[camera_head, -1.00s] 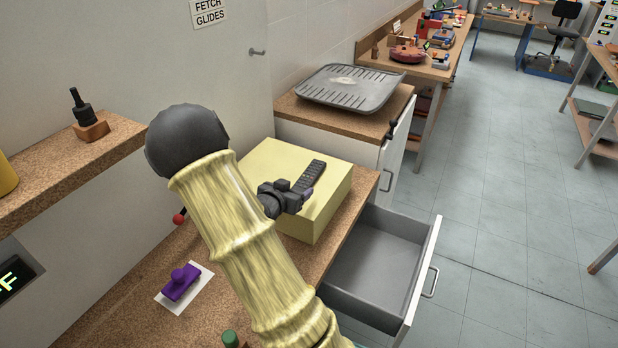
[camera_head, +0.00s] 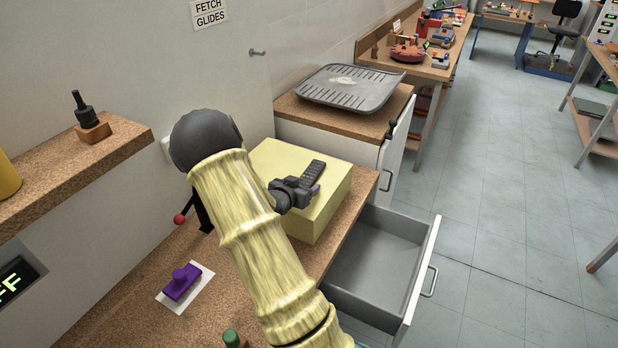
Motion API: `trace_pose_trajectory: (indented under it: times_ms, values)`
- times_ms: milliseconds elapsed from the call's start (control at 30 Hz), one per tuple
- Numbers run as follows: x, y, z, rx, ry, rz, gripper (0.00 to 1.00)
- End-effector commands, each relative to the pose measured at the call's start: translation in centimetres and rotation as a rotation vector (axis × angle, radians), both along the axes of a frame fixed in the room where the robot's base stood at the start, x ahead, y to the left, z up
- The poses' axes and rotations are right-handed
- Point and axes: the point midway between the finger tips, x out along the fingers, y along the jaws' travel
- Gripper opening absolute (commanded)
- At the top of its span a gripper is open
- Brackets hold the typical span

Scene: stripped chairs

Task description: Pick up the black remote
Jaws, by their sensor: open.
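The black remote (camera_head: 314,172) lies on top of a pale yellow box (camera_head: 325,215) on the wooden counter. Its far end shows; its near end is hidden behind my gripper. My gripper (camera_head: 314,191) is at the near end of the remote, over the box top. It is open. From this view I cannot tell whether the fingers are around the remote or above it. My yellow, bamboo-like arm covers the left part of the box.
An open, empty grey drawer (camera_head: 378,262) juts out to the right below the counter. A grey ribbed tray (camera_head: 350,88) lies on the cabinet behind the box. A purple handled block (camera_head: 181,282) sits on a white card. A shelf (camera_head: 70,165) projects at left.

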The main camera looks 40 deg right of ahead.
Motion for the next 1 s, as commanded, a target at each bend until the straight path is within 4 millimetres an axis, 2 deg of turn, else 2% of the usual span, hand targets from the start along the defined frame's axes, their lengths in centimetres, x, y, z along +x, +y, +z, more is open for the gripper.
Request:
trace_pose_trajectory:
  times_ms: [233,267,500,833,1000]
  values:
    - [0.0,0.0,0.0,0.0,0.0,0.0,0.69]
    - [0.0,0.0,0.0,0.0,0.0,0.0,0.65]
    - [0.0,0.0,0.0,0.0,0.0,0.0,0.19]
    - [0.0,0.0,0.4,0.0,-0.001,0.0,0.19]
    - [0.1,0.0,2.4,-0.001,-0.005,-0.001,0.19]
